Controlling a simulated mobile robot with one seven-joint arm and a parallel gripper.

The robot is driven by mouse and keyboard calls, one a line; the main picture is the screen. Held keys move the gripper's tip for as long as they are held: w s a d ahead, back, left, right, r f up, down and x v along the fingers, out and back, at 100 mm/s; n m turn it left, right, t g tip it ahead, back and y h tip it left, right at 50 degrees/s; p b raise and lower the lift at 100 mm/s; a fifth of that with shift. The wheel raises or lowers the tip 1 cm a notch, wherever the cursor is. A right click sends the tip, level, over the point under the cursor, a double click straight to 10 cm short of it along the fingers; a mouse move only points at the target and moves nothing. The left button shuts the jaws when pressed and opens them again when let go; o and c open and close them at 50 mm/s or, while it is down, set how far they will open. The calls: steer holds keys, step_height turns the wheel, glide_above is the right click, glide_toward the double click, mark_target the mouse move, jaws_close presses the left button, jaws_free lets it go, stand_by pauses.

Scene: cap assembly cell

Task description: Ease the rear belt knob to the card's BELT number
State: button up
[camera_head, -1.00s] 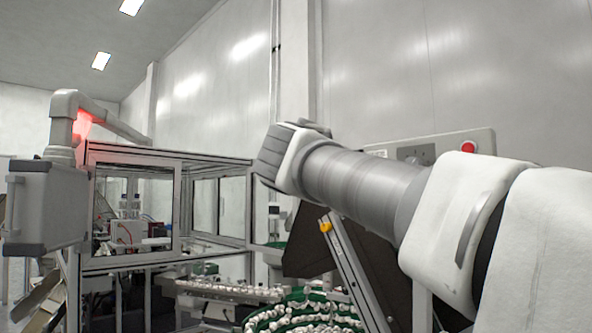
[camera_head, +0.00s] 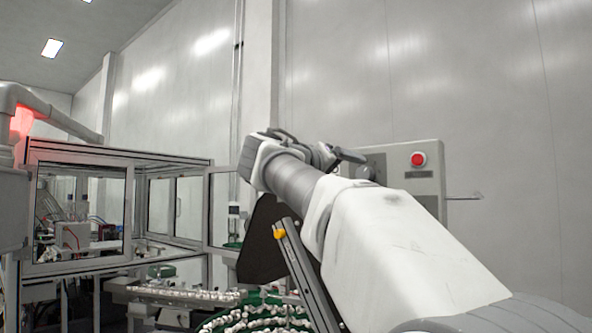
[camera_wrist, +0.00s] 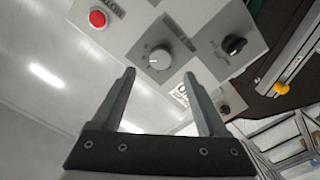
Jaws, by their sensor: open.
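In the wrist view a grey control panel carries a silver-white knob (camera_wrist: 160,58) with a dial scale and a dark label beside it. A black knob (camera_wrist: 234,45) sits to its right and a smaller dark knob (camera_wrist: 225,109) lower right. I cannot tell by lettering which is the belt knob. A white card with dark print (camera_wrist: 181,95) shows partly behind the right finger; its number is not readable. My gripper (camera_wrist: 160,74) is open and empty, fingers pointing at the panel, tips just below the silver knob in the picture. In the head view my gripper (camera_head: 345,156) is before the panel (camera_head: 430,195).
A red button (camera_wrist: 97,18) is on the panel, also seen in the head view (camera_head: 418,159). A dark sloping chute with an orange knob (camera_head: 280,234) stands below my arm. A glazed machine frame (camera_head: 120,153) is at left, with green trays of white caps (camera_head: 255,318) below.

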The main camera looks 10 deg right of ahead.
mark_target(362, 174)
steer(key=p+x, duration=0.1)
steer(key=x, duration=0.5)
steer(key=shift+w+d, duration=0.25)
steer(key=shift+d, duration=0.05)
jaws_close()
